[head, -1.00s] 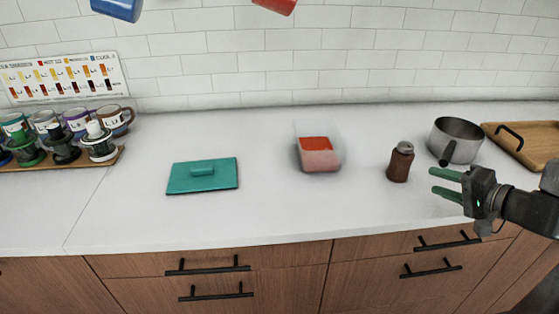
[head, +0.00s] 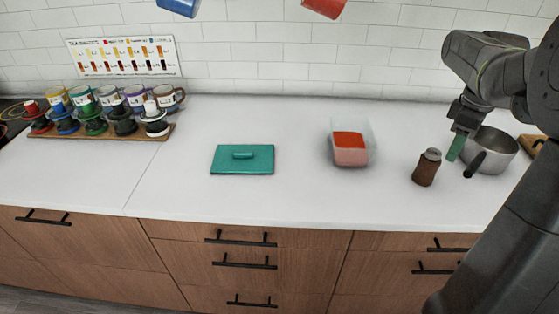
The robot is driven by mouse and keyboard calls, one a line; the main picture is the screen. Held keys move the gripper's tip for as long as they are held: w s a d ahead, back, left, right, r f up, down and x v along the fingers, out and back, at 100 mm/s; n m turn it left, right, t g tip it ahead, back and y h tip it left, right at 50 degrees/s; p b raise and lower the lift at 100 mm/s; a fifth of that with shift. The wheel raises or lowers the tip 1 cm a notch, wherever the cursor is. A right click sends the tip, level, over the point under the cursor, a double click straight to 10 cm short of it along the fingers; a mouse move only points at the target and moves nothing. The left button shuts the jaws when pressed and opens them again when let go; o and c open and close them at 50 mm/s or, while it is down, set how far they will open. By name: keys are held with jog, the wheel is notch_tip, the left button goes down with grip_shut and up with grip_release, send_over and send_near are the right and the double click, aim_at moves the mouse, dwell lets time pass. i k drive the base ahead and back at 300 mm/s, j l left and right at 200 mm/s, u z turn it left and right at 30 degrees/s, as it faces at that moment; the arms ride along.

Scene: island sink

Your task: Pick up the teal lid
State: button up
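The teal lid (head: 258,165) is a flat rectangle with a raised bar handle on top. It lies flat on the white counter, left of the middle of the head view. My gripper (head: 457,148) is at the right, well away from the lid, pointing down beside the metal pot. One green finger shows clearly, and the other is hidden or merged with it, so its opening cannot be made out.
A clear container with red contents (head: 350,148) and a brown jar (head: 426,168) stand between lid and gripper. A metal pot (head: 496,145) is beside my gripper. Mugs on a wooden tray (head: 100,134) are at the left. The counter (head: 185,190) around the lid is clear.

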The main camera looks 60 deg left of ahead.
aim_at(249, 158)
jog(key=j+u, duration=0.25)
jog(key=u, duration=0.25)
jog(key=j+u, duration=0.3)
jog(key=u, duration=0.15)
jog(key=j+u, duration=0.25)
jog(key=u, duration=0.25)
